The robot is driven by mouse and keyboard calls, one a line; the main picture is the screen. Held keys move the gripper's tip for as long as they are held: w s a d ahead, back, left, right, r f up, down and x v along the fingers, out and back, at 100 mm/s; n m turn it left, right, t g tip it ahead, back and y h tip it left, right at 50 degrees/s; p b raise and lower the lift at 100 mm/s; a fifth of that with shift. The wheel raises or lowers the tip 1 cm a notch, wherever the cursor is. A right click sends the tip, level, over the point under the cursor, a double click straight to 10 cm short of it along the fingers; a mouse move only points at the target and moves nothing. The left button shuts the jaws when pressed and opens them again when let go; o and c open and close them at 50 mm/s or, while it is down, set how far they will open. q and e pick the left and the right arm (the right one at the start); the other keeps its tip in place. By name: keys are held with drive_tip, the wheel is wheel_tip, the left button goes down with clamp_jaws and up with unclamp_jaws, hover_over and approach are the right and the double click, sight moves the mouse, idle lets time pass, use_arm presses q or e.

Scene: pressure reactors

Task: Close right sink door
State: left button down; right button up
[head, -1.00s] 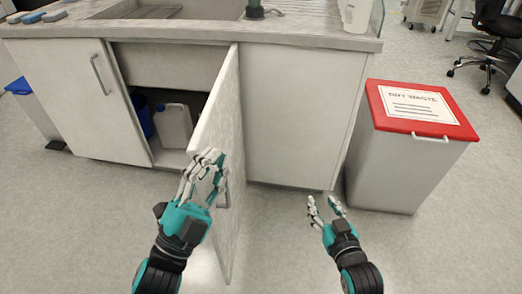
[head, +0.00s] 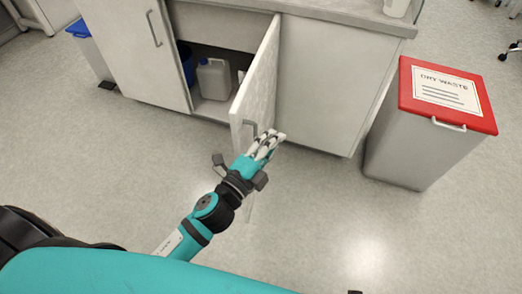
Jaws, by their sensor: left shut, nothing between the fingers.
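The right sink door (head: 257,82) is pale grey and stands open, swung out from the cabinet on its right-hand side. I cannot tell whether the fingers touch the door. My right gripper is not in view.
Inside the open cabinet are a white jerrycan (head: 213,79) and a blue container (head: 186,62). The left cabinet door (head: 140,50) is shut. A dry waste bin with a red lid (head: 447,96) stands at the right. The floor (head: 335,215) between is clear.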

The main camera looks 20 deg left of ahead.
use_arm(q)
drive_tip(key=a, duration=0.1)
drive_tip(key=w+a, duration=0.2)
drive_tip(key=shift+a+f, duration=0.1)
drive_tip(key=shift+f, duration=0.2)
drive_tip(key=shift+a, duration=0.1)
